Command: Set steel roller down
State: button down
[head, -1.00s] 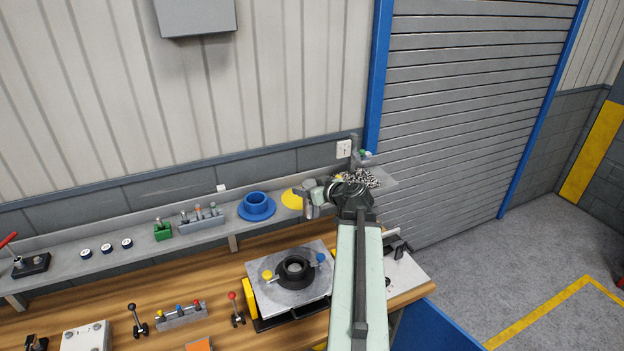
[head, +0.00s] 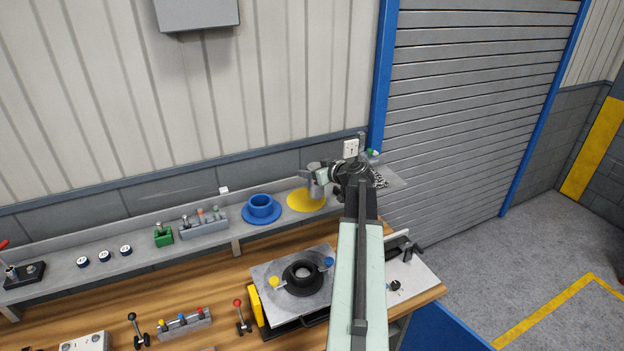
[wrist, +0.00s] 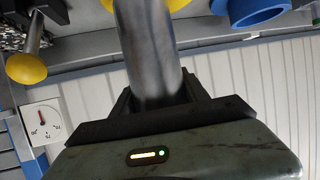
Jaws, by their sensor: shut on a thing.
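The steel roller (head: 316,187) is a plain grey cylinder, held upright in my gripper (head: 318,174). In the head view its lower end overlaps the right part of a flat yellow disc (head: 302,202) on the grey shelf (head: 200,243). I cannot tell whether it touches the disc. In the wrist view the roller (wrist: 148,45) stands out from between the dark jaws (wrist: 160,98). Its far end is cut off at the top edge, where a little yellow shows.
A blue flanged ring (head: 262,208) sits left of the disc. A grey block with pegs (head: 204,228) and a green block (head: 163,235) stand further left. A plate with a black ring (head: 302,274) lies on the bench below. The wall is close behind the shelf.

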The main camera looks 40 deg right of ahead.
jog(key=f+b, duration=0.2)
jog(key=f, duration=0.1)
jog(key=shift+d+f, duration=0.2)
jog(key=shift+f, duration=0.05)
jog(key=shift+s+r, duration=0.1)
jog(key=shift+r, duration=0.1)
jog(key=shift+f, duration=0.15)
jog(key=c, duration=0.6)
grip_release()
